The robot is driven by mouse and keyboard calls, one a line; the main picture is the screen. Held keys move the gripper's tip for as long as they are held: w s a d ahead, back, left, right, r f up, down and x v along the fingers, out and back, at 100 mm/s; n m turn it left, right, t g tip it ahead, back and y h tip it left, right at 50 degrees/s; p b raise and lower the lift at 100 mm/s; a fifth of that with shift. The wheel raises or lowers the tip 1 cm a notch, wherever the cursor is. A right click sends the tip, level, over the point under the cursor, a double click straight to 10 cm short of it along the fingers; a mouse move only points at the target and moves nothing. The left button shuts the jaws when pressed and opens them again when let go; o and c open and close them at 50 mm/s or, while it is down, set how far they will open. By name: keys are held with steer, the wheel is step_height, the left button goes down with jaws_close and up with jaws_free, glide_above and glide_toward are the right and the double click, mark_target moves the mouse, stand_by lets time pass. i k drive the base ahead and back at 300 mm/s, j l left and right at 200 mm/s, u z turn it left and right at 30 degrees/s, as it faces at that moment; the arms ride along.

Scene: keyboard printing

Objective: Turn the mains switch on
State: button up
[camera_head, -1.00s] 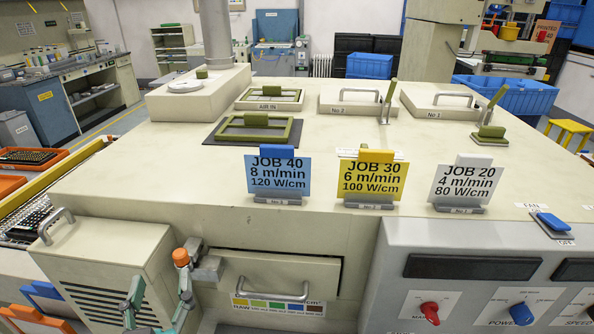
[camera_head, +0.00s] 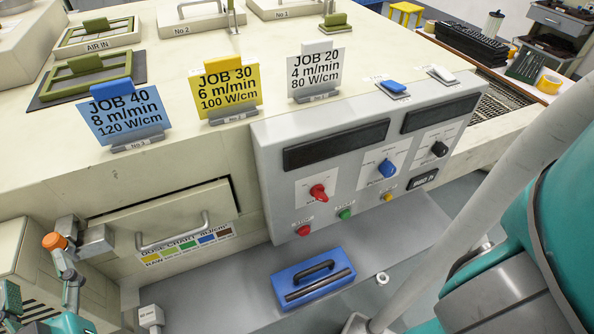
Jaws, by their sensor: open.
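The mains switch (camera_head: 318,192) is a red rotary knob on a white plate, at the left of the sloping grey control panel (camera_head: 270,160). Its grip lies slanted, upper left to lower right; its markings are too small to read. My gripper (camera_head: 40,287) shows partly at the lower left edge, as teal and grey fingers spread apart with nothing seen between them. It is far left of the red knob, in front of the cream machine and not touching the switch. A large teal section of my arm fills the right side.
A blue knob (camera_head: 387,168) and a black knob (camera_head: 439,149) sit right of the switch. Red (camera_head: 303,230) and green (camera_head: 345,213) buttons lie below. A blue handled block (camera_head: 313,280) rests on the grey surface below. A drawer handle (camera_head: 172,232) juts out left.

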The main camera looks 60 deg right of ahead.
mark_target(317, 192)
steer(key=k+j, duration=0.1)
steer(key=k, duration=0.75)
